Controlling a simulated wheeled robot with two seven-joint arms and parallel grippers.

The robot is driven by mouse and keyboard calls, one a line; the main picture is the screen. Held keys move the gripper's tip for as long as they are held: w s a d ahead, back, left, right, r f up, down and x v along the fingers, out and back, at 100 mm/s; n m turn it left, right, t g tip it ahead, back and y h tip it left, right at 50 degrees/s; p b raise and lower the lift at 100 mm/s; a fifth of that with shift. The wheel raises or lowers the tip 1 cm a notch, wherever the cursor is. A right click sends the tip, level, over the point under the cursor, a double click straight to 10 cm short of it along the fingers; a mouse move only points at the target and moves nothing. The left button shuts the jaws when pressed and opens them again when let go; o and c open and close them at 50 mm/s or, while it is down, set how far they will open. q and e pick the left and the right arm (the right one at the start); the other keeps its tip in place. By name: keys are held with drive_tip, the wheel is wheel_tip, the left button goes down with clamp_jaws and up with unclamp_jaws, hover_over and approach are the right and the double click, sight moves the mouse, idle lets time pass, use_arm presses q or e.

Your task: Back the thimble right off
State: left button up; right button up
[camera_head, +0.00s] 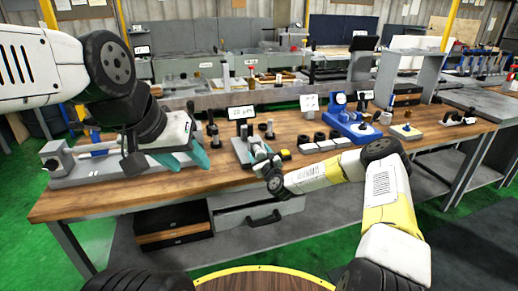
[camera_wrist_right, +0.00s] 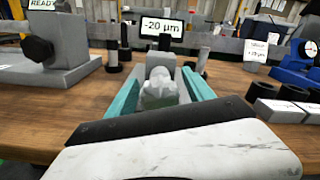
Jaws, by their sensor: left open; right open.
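A grey bench device with a small display (camera_head: 241,112) stands mid-table. In the right wrist view the display (camera_wrist_right: 162,27) reads -20 µm. A light grey rounded part (camera_wrist_right: 159,90), which looks like the thimble, is in front of the display. My right gripper (camera_wrist_right: 162,76) is open, its teal fingers one on each side of this part, with gaps visible. Whether they touch it lower down is hidden. It also shows in the head view (camera_head: 262,157), partly hidden by its own arm. My left gripper (camera_head: 183,158) is open and empty, over the grey machine (camera_head: 90,178) at the left.
Black cylinders (camera_head: 308,147) stand right of the device, with a small sign (camera_head: 309,103) behind. A blue instrument (camera_head: 352,128) stands further right. Dark posts (camera_head: 213,135) stand to the device's left. The table's front strip (camera_head: 150,195) is mostly clear.

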drive_tip(key=shift+w, duration=0.1)
clamp_jaws()
